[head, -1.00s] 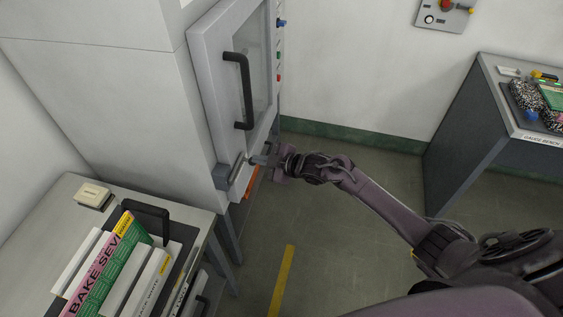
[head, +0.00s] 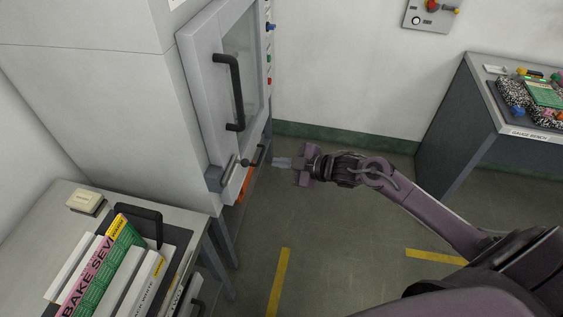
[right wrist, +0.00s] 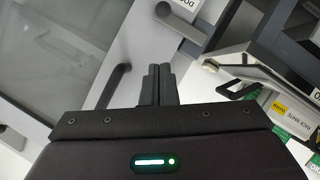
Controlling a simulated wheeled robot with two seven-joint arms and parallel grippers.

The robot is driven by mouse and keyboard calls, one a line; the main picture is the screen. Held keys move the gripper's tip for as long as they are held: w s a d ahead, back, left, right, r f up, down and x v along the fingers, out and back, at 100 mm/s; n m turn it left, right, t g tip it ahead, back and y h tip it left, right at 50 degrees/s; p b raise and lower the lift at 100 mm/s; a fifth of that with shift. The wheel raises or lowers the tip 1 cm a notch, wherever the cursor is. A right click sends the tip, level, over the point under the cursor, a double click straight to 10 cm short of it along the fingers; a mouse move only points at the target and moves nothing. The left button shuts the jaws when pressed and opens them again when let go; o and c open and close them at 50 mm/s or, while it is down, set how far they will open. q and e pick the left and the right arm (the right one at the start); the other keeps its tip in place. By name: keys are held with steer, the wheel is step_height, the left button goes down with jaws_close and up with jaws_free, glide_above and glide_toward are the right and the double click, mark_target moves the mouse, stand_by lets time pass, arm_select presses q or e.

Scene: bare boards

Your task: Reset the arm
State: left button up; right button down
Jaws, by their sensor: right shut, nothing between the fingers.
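My right gripper (head: 282,162) is in the middle of the head view, at the end of my arm coming in from the lower right. It is shut and empty, and points left toward the grey cabinet's lower front. In the head view a gap shows between its tips and the dark lever (head: 252,158) on the cabinet. The right wrist view shows the two fingers (right wrist: 158,84) together, with a dark handle (right wrist: 115,85) beyond them. My left gripper is not in view.
The cabinet door (head: 205,85) has a black bar handle (head: 230,92) and looks closed. A table (head: 35,235) at lower left bears a rack of books (head: 112,265) and a cream box (head: 86,201). A gauge bench (head: 480,125) stands at right. The floor (head: 330,245) between is clear.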

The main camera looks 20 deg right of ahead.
steer(key=shift+s, duration=0.1)
steer(key=s+d+f+m+g+h, duration=0.1)
steer(key=s+d+f+m+h, duration=0.3)
steer(key=f, duration=0.6)
steer(key=s+f+m+g, duration=0.1)
steer(key=s+f+m, duration=0.1)
steer(key=s+f, duration=0.65)
steer(key=s+d+f+m+g+h, duration=0.1)
steer(key=s+d+f+m+h, duration=0.15)
steer(key=f, duration=0.95)
steer(key=s+a+f+m+g, duration=0.1)
steer(key=s+f, duration=0.4)
steer(key=s, duration=0.5)
steer(key=s+a+f+m+g+h, duration=0.1)
steer(key=s+a+f+g, duration=0.2)
steer(key=s, duration=0.7)
steer(key=s+a+f+m+g, duration=0.2)
steer(key=s+a+f, duration=0.1)
steer(key=s+f, duration=0.4)
steer(key=s, duration=0.3)
steer(key=shift+s+f+g+h, duration=0.25)
steer(key=shift+f+g+h, duration=0.1)
steer(key=shift+f+g, duration=0.05)
steer(key=shift+a, duration=0.1)
